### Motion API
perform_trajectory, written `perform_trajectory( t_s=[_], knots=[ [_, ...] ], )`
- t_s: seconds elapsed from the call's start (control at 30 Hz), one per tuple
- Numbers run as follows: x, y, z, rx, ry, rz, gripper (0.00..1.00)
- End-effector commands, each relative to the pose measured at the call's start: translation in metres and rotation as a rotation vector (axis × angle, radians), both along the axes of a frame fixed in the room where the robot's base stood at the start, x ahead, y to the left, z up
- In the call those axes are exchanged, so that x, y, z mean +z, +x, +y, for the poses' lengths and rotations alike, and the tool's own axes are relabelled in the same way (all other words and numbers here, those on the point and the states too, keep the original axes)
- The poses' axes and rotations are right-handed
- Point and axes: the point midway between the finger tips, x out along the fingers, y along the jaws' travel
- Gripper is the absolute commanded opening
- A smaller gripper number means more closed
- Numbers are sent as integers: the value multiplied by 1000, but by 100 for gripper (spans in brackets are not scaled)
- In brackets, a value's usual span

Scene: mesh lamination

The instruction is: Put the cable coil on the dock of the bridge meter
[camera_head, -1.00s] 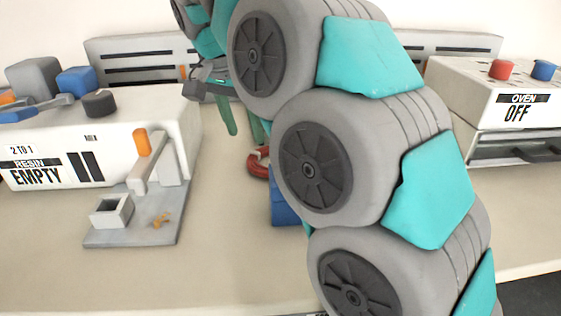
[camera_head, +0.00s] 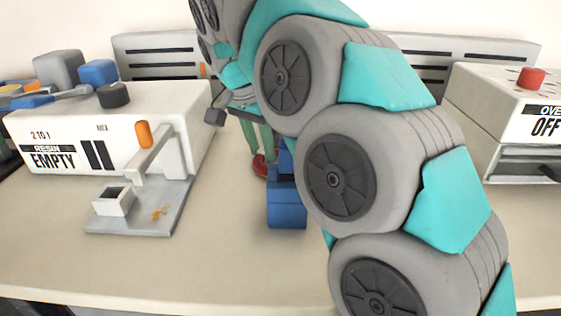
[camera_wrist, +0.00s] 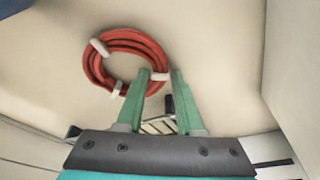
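The cable coil is a red ring with white ties (camera_wrist: 108,81), lying on the pale bench top in the wrist view. In the head view only a red part of it (camera_head: 260,167) shows under my gripper (camera_head: 261,148). In the wrist view my gripper (camera_wrist: 160,72) has its two green fingers apart, one on each side of the coil's right rim and a white tie. I cannot tell if the fingertips touch the coil. I cannot identify the bridge meter or its dock; a blue block-like object (camera_head: 286,208) is partly hidden by my arm.
A white resin machine marked EMPTY (camera_head: 110,120) stands at the left, with a grey plate and small open box (camera_head: 113,201) in front. A white oven marked OFF (camera_head: 510,105) stands at the right. Free bench top (camera_head: 200,265) lies in front.

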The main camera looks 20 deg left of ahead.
Motion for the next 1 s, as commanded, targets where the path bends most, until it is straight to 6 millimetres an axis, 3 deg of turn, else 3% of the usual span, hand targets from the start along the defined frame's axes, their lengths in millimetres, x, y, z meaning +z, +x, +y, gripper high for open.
perform_trajectory(
  t_s=[0.03, 0.3, 1.0],
  knots=[
    [0, 0, 0, 0, 0, 0, 30],
    [0, 0, 0, 0, 0, 0, 0],
    [2, 2, -4, -1, -1, 0, 0]
  ],
)
